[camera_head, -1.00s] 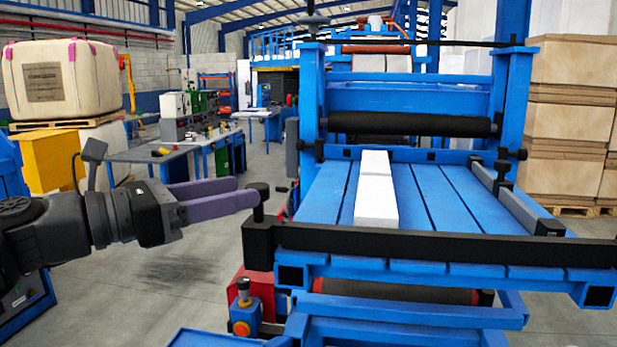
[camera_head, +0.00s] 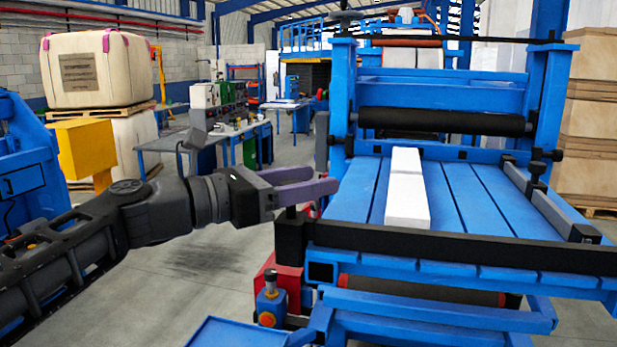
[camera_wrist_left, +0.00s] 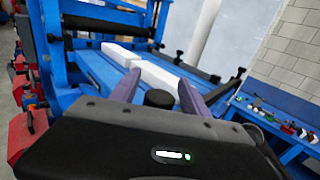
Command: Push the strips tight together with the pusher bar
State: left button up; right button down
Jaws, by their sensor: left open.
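Two white strips (camera_head: 408,190) lie end to end on the blue slatted table (camera_head: 350,195), forming a line running away from me; they also show in the wrist view (camera_wrist_left: 150,70). The black pusher bar (camera_head: 460,246) lies across the table's front edge, with the strips' near end just behind it. A round black knob stands at the bar's left end. My left gripper (camera_head: 325,179), with purple fingers, is open at this knob. In the left wrist view the knob (camera_wrist_left: 159,98) sits between the spread fingers (camera_wrist_left: 158,88), with gaps on both sides. My right gripper is out of view.
A black roller (camera_head: 440,122) spans the blue frame behind the table. A small blue post with an orange button (camera_head: 270,300) stands below my left gripper.

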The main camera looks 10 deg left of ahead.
pick_arm(q)
jog(key=shift+w+d, duration=0.1)
jog(key=shift+c, duration=0.4)
grip_shut()
dwell(1.0)
